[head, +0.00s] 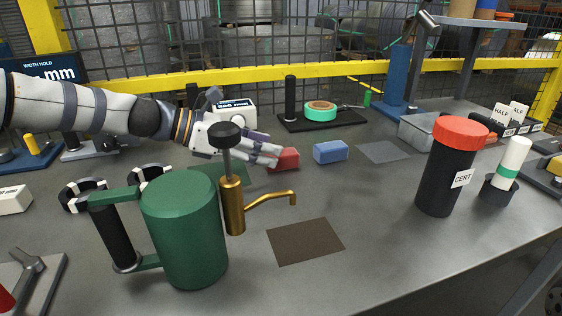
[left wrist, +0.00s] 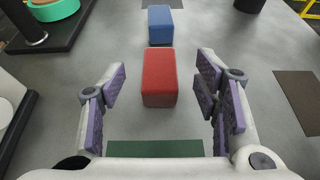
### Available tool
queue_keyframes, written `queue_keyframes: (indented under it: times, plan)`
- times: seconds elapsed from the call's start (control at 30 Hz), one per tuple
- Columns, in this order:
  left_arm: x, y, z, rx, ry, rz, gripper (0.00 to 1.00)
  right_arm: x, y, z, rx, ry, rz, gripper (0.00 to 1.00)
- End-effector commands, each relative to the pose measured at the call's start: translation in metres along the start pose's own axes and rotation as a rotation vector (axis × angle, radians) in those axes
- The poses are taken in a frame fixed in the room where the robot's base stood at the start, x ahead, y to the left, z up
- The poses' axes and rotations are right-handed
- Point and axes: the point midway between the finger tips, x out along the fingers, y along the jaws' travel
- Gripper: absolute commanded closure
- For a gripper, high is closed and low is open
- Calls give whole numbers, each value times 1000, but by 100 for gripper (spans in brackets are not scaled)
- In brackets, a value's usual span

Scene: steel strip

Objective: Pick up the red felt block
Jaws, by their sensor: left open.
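The red felt block (head: 285,159) lies on the grey bench, just past the tips of my left gripper (head: 268,152) in the head view. In the left wrist view the red block (left wrist: 159,78) sits between and slightly ahead of the open fingers of my left gripper (left wrist: 160,90), with gaps on both sides. The fingers have purple pads and hold nothing. Part of the block is hidden behind a finger in the head view. My right gripper is not in view.
A blue block (head: 330,152) lies just beyond the red one. A green can with a brass pump (head: 185,235) stands in front of my left arm. A dark green patch (left wrist: 155,148) and a brown mat (head: 305,241) lie flat. A black canister with red lid (head: 445,180) stands right.

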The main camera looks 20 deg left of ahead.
Motion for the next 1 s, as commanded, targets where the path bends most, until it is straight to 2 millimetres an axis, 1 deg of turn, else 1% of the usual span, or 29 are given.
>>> queue_keyframes:
  times: [0.17, 0.23, 0.33, 0.53, 0.57, 0.6, 0.67, 0.7, 0.73, 1.0]
  plan:
    - [34, 0, -10, -4, 2, -3, 43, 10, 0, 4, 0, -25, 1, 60]
    - [45, 0, -8, -1, 1, -2, 43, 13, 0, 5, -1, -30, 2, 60]
    - [53, 0, -6, 1, -1, 0, 43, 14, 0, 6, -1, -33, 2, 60]
    - [52, 0, -4, 3, -4, 2, 43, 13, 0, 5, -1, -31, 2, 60]
    - [52, 0, -4, 3, -4, 2, 50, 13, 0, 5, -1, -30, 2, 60]
    - [52, 0, -4, 3, -3, 2, 59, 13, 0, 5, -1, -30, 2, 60]
    - [52, 0, -4, 3, -3, 2, 73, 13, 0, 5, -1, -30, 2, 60]
    - [52, 0, -4, 3, -3, 1, 82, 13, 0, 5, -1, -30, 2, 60]
    - [52, 0, -4, 3, -3, 1, 86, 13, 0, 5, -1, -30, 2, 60]
    - [52, 0, -4, 3, -3, 2, 86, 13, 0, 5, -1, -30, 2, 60]
